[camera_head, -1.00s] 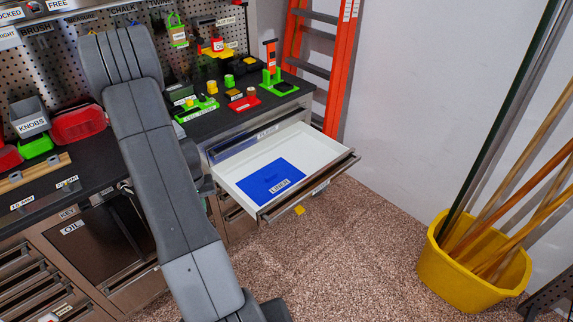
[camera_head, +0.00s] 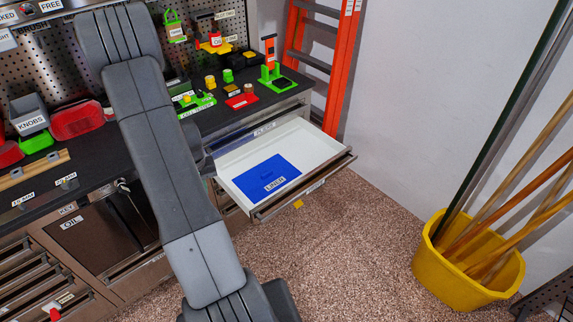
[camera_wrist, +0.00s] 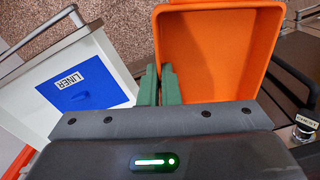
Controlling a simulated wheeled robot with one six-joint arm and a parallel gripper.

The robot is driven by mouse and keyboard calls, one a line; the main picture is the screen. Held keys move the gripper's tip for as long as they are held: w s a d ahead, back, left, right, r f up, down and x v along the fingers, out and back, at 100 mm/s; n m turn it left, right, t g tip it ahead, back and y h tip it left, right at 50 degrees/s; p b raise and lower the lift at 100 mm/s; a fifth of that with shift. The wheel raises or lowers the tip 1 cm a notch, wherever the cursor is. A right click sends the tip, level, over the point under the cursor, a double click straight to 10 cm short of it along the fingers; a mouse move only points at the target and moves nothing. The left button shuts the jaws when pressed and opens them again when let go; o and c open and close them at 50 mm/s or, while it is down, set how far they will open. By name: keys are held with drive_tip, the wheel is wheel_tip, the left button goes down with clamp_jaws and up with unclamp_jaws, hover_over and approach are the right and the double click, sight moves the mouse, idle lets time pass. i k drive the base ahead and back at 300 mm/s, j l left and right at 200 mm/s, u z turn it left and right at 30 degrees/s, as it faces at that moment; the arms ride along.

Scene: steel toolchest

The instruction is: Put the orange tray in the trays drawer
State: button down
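The orange tray (camera_wrist: 218,50) is large in the wrist view, its open inside facing the camera. The green fingers of my gripper (camera_wrist: 160,86) are close together at its left wall and appear shut on it. The tray and my gripper do not show in the head view, where my arm is in front. A pulled-out white drawer (camera_head: 315,143) holds a flat blue liner (camera_head: 266,173) marked LINER and is otherwise empty. In the wrist view the drawer (camera_wrist: 25,105) is left of the tray and apart from it. Its front label is too small to read.
The black worktop (camera_head: 205,117) above the drawer carries several small tools. An orange ladder (camera_head: 340,60) leans behind it. A yellow bucket (camera_head: 450,275) with long poles stands at the right. The speckled floor (camera_head: 345,245) before the drawer is clear.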

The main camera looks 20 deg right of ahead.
sight(310, 152)
drive_tip(key=i+l+u, duration=0.1)
drive_tip(key=l, duration=0.3)
drive_tip(key=i+l+u, duration=0.1)
drive_tip(key=l, duration=0.35)
drive_tip(key=i+l+u, duration=0.1)
drive_tip(key=l, duration=0.3)
drive_tip(key=i+l, duration=0.2)
drive_tip(key=l, duration=0.25)
drive_tip(key=l+u, duration=0.25)
drive_tip(key=l, duration=0.7)
